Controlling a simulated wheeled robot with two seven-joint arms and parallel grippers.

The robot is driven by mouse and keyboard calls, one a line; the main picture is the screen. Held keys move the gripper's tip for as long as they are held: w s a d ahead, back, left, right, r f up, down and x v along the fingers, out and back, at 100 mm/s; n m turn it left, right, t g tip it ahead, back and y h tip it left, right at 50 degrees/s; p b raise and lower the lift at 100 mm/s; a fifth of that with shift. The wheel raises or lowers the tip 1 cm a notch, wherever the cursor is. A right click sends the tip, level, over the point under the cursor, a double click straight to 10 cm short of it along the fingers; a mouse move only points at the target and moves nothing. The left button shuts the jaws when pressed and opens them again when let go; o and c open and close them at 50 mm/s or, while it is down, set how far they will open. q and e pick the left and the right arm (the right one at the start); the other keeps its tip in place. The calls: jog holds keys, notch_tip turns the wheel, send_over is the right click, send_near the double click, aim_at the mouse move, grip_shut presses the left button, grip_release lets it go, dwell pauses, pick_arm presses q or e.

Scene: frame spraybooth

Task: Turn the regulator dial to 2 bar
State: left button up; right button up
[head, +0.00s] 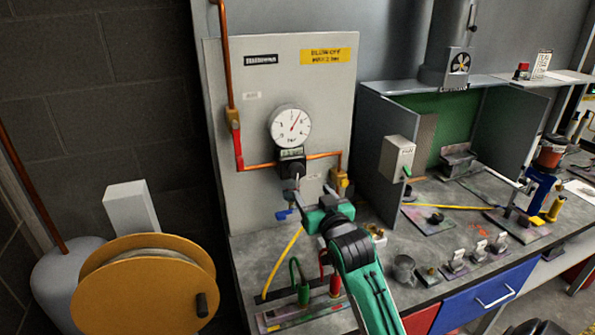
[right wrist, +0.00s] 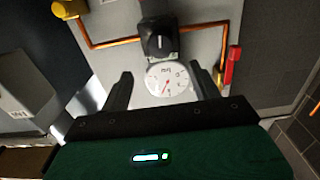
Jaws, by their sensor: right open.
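The regulator (head: 291,166) is a black knob-like body on the copper pipe of the grey panel, just under a round white gauge (head: 290,126). The gauge needle points up and to the right; its figures are too small to read surely. My right gripper (head: 298,190) is just below and in front of the regulator. In the right wrist view its two dark fingers stand apart and empty (right wrist: 161,86), with the gauge (right wrist: 168,80) seen beyond them. The regulator dial (right wrist: 161,42) shows past the fingertips there, not between them. My left gripper is out of view.
The panel (head: 240,75) carries a yellow blow-off sign (head: 325,56). A red valve (head: 235,130) and a brass fitting (head: 340,180) flank the regulator. Below are a blue handle (head: 287,214) and hoses on the bench. A yellow reel (head: 145,285) stands left.

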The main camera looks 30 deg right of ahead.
aim_at(298, 174)
jog(key=p+x, duration=0.2)
jog(key=x, duration=0.7)
jog(key=shift+w, duration=0.25)
jog(key=shift+w+d, duration=0.15)
jog(key=shift+w, duration=0.45)
jog(key=shift+w+f+p, duration=0.1)
jog(key=shift+w+p, duration=0.1)
jog(key=shift+p, duration=0.1)
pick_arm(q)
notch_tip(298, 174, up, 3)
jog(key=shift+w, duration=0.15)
pick_arm(e)
jog(key=c, duration=1)
